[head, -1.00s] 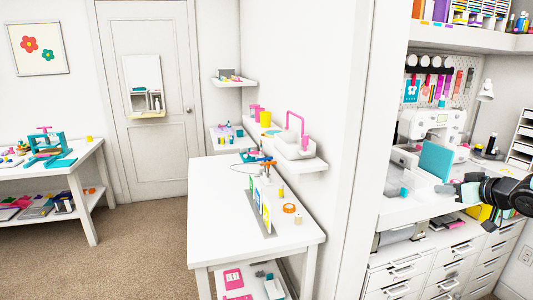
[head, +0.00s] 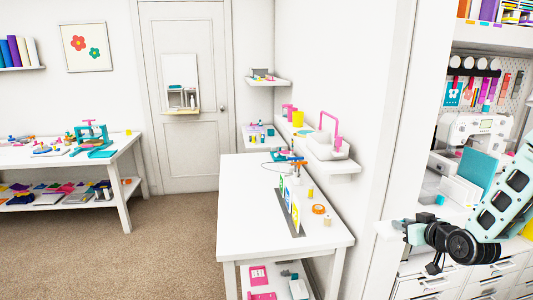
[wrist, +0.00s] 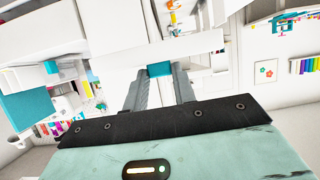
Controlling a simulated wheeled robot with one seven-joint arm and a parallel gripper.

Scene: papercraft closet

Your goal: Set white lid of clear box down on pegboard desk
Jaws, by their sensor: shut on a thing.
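My gripper (head: 407,234) is held out in front of the right-hand alcove, at about the height of the desk top. In the wrist view its two fingers (wrist: 158,90) are shut on a small teal piece (wrist: 160,69) at a white slab, which I take to be the white lid (wrist: 205,42). In the head view a pale flat edge (head: 388,230) shows just left of the fingertips. The pegboard desk (head: 428,208) is inside the alcove, partly hidden by my arm. I cannot make out the clear box.
A sewing machine (head: 478,132) and a teal upright panel (head: 483,168) stand on the desk, below the pegboard (head: 520,88). White drawers are underneath. A white wall edge (head: 395,130) bounds the alcove on the left. A white table (head: 240,190) stands beyond it, with open carpet further left.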

